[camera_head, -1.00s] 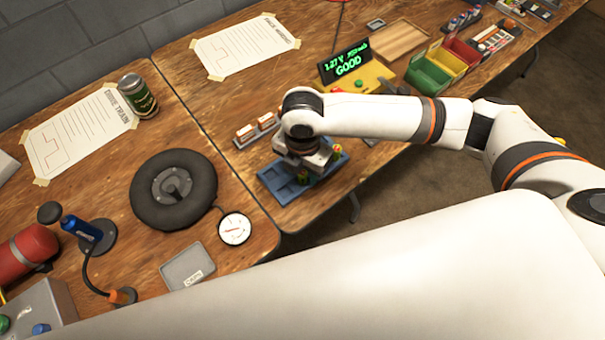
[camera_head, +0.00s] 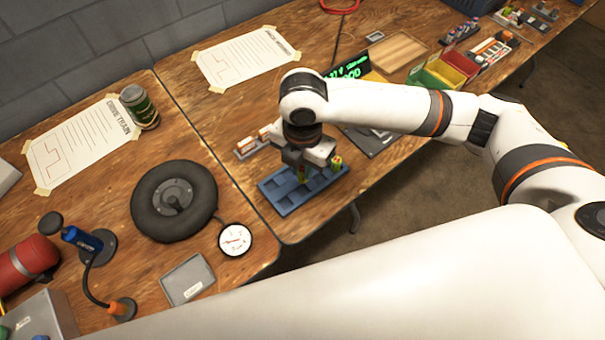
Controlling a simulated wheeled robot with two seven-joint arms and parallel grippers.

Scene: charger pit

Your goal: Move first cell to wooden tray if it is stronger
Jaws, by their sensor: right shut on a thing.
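A blue compartment tray (camera_head: 283,203) lies near the front edge of the right-hand table. My right gripper (camera_head: 304,166) is over it, shut on a cell (camera_head: 303,174) with a dark green and yellow look. The cell seems upright; whether it clears the tray floor is hard to tell. A second cell (camera_head: 337,163) stands at the tray's right end. The wooden tray (camera_head: 398,52) is empty at the back right. The tester's screen (camera_head: 350,68) shows green text, partly hidden by my right arm. My left gripper is not in view.
A green bin (camera_head: 433,75) and a red bin (camera_head: 460,62) stand right of the wooden tray. A small rack (camera_head: 250,148) is behind the blue tray. A black wheel (camera_head: 174,200) and round gauge (camera_head: 235,239) are on the left table.

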